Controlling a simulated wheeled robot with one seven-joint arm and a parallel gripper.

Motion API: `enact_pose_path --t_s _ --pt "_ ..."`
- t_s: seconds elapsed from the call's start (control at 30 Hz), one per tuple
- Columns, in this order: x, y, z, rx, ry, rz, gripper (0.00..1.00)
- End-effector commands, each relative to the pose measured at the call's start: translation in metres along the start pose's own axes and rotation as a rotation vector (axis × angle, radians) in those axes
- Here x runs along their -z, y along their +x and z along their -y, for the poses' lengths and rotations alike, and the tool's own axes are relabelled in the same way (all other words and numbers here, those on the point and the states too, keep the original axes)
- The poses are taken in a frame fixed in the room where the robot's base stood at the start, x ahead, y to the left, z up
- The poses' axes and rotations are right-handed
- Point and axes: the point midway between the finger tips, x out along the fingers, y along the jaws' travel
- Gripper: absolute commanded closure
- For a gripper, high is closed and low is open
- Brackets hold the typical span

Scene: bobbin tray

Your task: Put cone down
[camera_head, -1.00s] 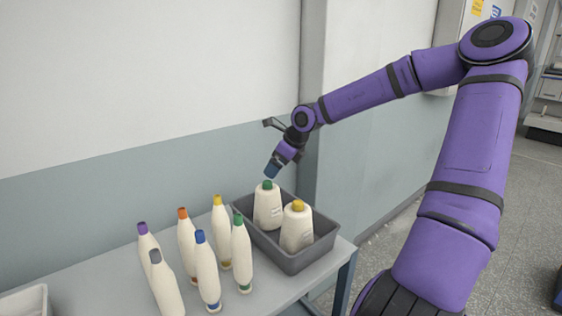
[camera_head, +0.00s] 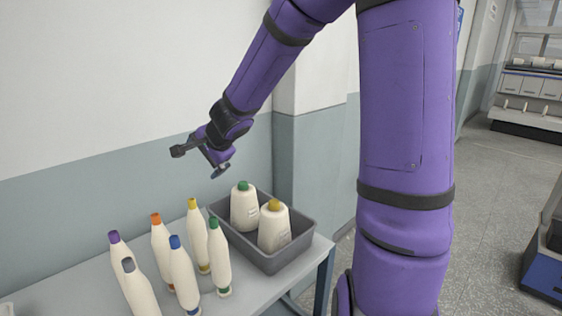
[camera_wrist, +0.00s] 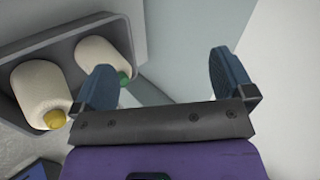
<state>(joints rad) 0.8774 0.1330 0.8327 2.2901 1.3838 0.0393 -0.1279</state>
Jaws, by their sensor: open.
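A cream cone with a green top (camera_head: 244,207) stands upright in the grey tray (camera_head: 283,262), toward its back left. A second cream cone with a yellow top (camera_head: 274,227) stands beside it, nearer the front right. My gripper (camera_head: 219,171) is open and empty, above and to the left of the green-topped cone, clear of it. In the wrist view the fingers (camera_wrist: 165,80) are spread wide with nothing between them. The green-topped cone (camera_wrist: 103,60) shows there partly behind the left finger, and the yellow-topped cone (camera_wrist: 42,92) lies further left.
Several slim bobbins with coloured tips, such as the blue-tipped one (camera_head: 183,275) and the green-tipped one (camera_head: 219,257), stand on the table (camera_head: 250,297) left of the tray. A wall (camera_head: 110,190) runs close behind the table.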

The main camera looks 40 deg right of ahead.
Motion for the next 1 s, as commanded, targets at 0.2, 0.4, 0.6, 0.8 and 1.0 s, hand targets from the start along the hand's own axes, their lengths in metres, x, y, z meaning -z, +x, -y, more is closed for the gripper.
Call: enact_pose_path --t_s 0.2,0.4,0.6,0.8,1.0 --pt "-0.059 -0.06 0.003 0.011 -0.418 0.082 0.0" --pt "-0.095 -0.126 -0.018 -0.029 -0.746 0.144 0.0" --pt "-0.109 -0.197 -0.058 -0.102 -1.02 0.184 0.0" --pt "-0.1 -0.258 -0.106 -0.19 -1.221 0.2 0.0" --pt "-0.086 -0.289 -0.139 -0.25 -1.316 0.204 0.0"
